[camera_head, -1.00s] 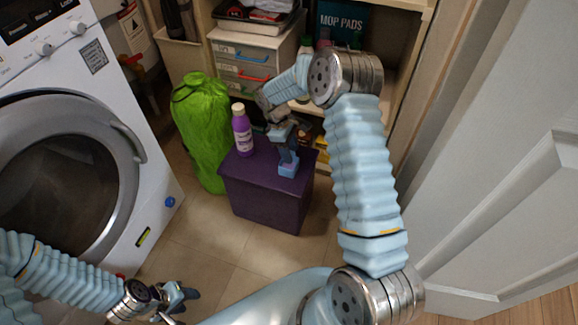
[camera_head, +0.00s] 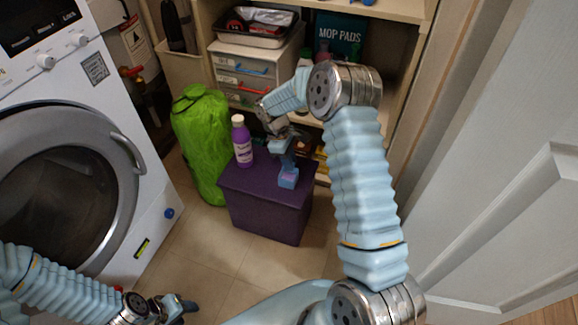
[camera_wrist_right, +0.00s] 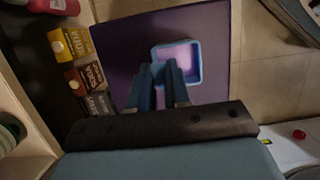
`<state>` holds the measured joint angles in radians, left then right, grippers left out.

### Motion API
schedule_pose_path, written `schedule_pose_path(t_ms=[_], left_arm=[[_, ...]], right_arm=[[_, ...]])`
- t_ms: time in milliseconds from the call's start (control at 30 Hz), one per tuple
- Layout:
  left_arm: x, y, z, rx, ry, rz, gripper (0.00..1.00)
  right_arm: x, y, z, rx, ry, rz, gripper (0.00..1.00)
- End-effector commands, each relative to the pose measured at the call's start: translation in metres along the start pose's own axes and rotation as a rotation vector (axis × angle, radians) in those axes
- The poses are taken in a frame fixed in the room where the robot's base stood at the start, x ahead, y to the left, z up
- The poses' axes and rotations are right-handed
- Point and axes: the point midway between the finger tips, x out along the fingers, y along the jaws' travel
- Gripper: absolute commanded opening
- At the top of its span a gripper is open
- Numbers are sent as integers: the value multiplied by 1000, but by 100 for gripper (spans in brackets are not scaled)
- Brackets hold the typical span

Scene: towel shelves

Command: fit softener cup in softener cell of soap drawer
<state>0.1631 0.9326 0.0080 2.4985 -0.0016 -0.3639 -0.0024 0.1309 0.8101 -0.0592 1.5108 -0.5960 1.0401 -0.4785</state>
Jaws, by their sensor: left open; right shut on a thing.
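The softener cup, a small blue square cup (camera_head: 288,180), is at the top of a purple box (camera_head: 265,221). I cannot tell if it rests on the lid or is just above it. In the right wrist view the cup (camera_wrist_right: 194,60) is open upward, with a pale purple inside. My right gripper (camera_head: 287,163) is shut on its near edge; the fingers also show in the wrist view (camera_wrist_right: 166,72). My left gripper (camera_head: 178,306) is open and empty, low at the front. I cannot make out the soap drawer on the white washing machine (camera_head: 160,228).
A purple bottle (camera_head: 242,142) stands on the box, left of the cup. A green bag (camera_head: 201,150) stands beside the box. Shelves with drawers (camera_head: 243,68) are behind it. Small cartons (camera_wrist_right: 72,45) lie beside the box. A door (camera_head: 500,160) bounds the right side. Floor is clear in front.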

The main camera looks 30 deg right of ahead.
Motion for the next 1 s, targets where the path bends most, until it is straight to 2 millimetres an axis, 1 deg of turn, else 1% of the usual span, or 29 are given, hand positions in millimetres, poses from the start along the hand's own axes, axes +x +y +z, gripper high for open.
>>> schedule_pose_path(t_ms=[233, 467, 667, 1000], left_arm=[[-1, 0, 0, 0, 0, 0, 47], [-2, 1, 0, 1, -1, 1, 47], [-2, 2, 0, 1, -1, 1, 47], [-3, 2, 1, 2, -2, 2, 47]], right_arm=[[-11, 0, 2, 0, 1, 1, 0], [-30, 0, 8, 0, 2, 1, 0], [-48, -16, 13, -3, 1, 1, 0], [-89, -52, 25, -2, 1, 1, 0]])
